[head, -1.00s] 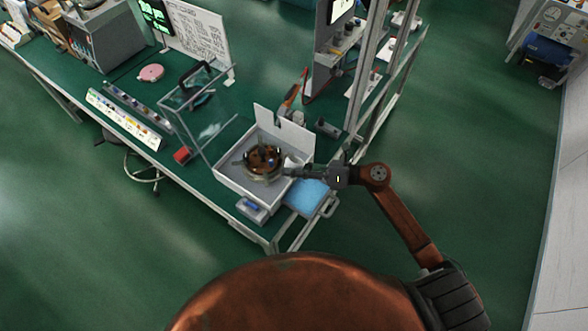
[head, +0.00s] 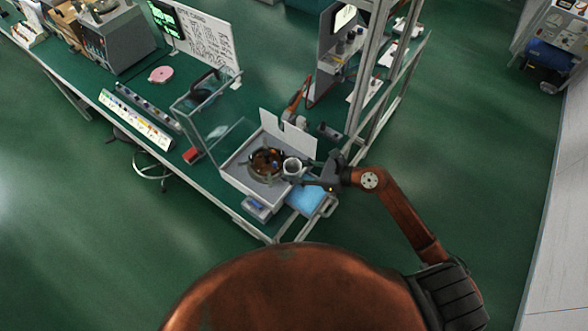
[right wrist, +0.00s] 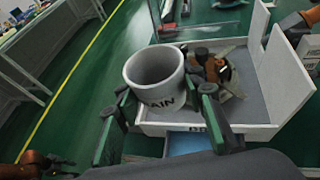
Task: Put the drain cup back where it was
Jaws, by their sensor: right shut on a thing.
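The drain cup (head: 292,168) is a pale grey open-topped cup. My right gripper (head: 304,176) is shut on it at the right side of the white tray box (head: 235,172). In the right wrist view the drain cup (right wrist: 155,88) sits between the green-edged fingers of my right gripper (right wrist: 165,98), with dark letters ending in "AIN" on its side. Its mouth faces up and it looks nearly upright. Whether its base touches anything is hidden. My left gripper is not in view.
Inside the box is a copper-brown round fixture (head: 266,163), close to the cup. A blue pad (head: 308,196) lies beside the box near the bench edge. A clear shield (head: 203,118) stands at left, and metal frame posts (head: 372,80) rise at right.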

